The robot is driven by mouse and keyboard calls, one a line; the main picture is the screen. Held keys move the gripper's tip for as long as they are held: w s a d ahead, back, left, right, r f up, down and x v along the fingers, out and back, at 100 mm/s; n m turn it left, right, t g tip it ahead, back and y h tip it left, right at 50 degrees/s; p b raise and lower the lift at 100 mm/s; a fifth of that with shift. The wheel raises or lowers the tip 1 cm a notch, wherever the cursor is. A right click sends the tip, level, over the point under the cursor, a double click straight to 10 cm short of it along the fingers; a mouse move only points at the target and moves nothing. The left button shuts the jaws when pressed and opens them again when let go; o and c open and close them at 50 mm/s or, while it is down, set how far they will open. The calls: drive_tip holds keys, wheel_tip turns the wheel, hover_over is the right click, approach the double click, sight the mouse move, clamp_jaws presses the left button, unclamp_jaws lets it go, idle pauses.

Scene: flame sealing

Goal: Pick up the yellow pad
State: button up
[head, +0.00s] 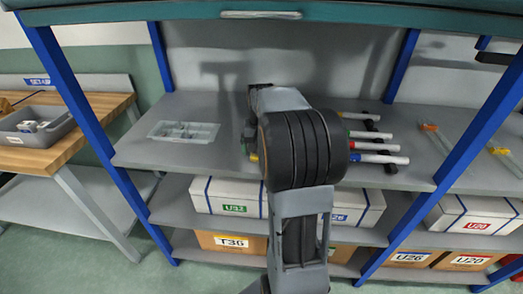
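My arm stands in front of the middle of the grey shelf (210,105) and hides much of what lies there. A dark part at the arm's far end, probably my gripper (250,134), shows just left of the thick dark joint, low over the shelf. Its fingers are hidden, so I cannot tell if it is open or holds anything. A small yellow patch (254,157) shows at the joint's left edge, with a bit of green beside it. I cannot tell whether it is the yellow pad. No other clear view of the pad shows.
A pale compartment tray (184,131) lies on the shelf to the left. White sticks with coloured ends (375,146) lie in a dark rack to the right. Blue uprights (75,100) flank the shelf. White boxes (227,196) stand below. The shelf between tray and arm is clear.

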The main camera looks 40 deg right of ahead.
drive_tip(key=c, duration=1)
drive_tip(key=shift+r, duration=0.1)
drive_tip(key=shift+r, duration=0.55)
wheel_tip(320, 180, up, 2)
drive_tip(key=shift+s+r+p, duration=0.1)
drive_tip(key=shift+r+p, duration=0.15)
drive_tip(key=shift+p, duration=0.1)
drive_tip(key=s+r, duration=0.1)
drive_tip(key=s+a+r, duration=0.1)
drive_tip(key=r, duration=0.1)
drive_tip(key=s+a+r, duration=0.1)
drive_tip(key=r, duration=0.1)
drive_tip(key=shift+s, duration=0.4)
drive_tip(key=shift+s+a+r, duration=0.7)
drive_tip(key=shift+s+a, duration=0.05)
drive_tip(key=shift+s, duration=0.65)
drive_tip(key=shift+s+a+r, duration=0.75)
drive_tip(key=shift+s, duration=0.7)
drive_tip(key=shift+s+a+r, duration=0.7)
drive_tip(key=shift+s+a, duration=0.05)
drive_tip(key=shift+s, duration=0.65)
